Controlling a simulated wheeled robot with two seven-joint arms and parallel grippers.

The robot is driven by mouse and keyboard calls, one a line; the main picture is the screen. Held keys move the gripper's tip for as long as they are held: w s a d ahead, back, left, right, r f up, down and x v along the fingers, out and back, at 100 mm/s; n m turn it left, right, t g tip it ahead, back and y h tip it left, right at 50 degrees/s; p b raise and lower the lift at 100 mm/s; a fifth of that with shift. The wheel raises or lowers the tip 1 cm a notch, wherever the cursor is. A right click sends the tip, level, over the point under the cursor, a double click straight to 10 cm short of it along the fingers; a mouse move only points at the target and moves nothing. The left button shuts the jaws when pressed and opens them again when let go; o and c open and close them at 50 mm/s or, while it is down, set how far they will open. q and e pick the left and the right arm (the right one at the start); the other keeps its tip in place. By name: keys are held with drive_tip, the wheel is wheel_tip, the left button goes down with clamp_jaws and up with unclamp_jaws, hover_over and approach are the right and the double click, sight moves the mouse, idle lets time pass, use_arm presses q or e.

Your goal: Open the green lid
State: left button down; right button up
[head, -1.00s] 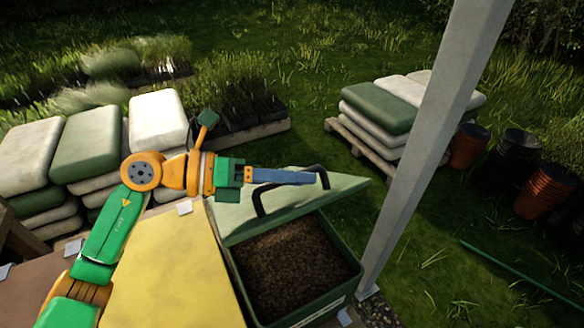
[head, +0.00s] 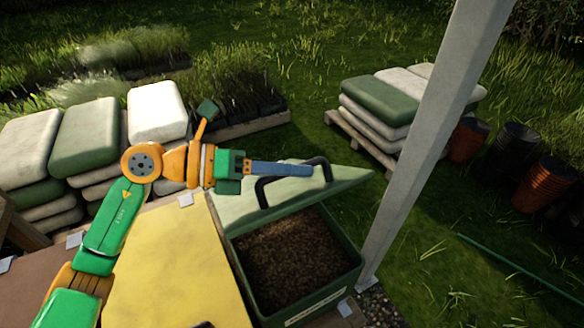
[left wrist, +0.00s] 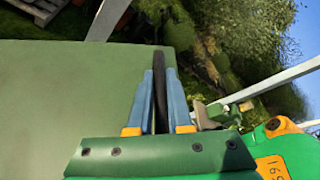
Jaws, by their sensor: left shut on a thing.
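The green lid (head: 330,188) stands tilted up over the green bin (head: 350,262), with its front edge well clear of the rim. Dark brown soil-like filling (head: 290,250) shows inside the bin. A black bar handle (head: 262,193) is fixed on the lid. My left gripper (head: 308,171) reaches in from the left with its blue-grey fingers at this handle. In the left wrist view, the fingers (left wrist: 155,85) are shut on the black handle (left wrist: 161,75), and the pale green lid (left wrist: 70,90) fills the left side. My right gripper is not in view.
A yellow lid (head: 175,265) lies left of the open bin. A grey post (head: 430,125) rises close to the bin's right side. Stacked sacks (head: 85,140) and plant trays stand behind on the left. A pallet of sacks (head: 375,100) and pots (head: 545,185) are at the right.

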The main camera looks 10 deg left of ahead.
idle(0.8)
use_arm(q)
drive_tip(key=shift+w+r, duration=0.1)
drive_tip(key=shift+r, duration=0.1)
drive_tip(key=w+a+r+n+h+p, duration=0.1)
drive_tip(key=w+a+r+n+p, duration=0.1)
drive_tip(key=w+a+r+p, duration=0.3)
drive_tip(key=w+a+r, duration=0.1)
drive_tip(key=w+r, duration=0.1)
drive_tip(key=w, duration=0.1)
drive_tip(key=c, duration=0.8)
unclamp_jaws()
drive_tip(key=shift+c, duration=0.2)
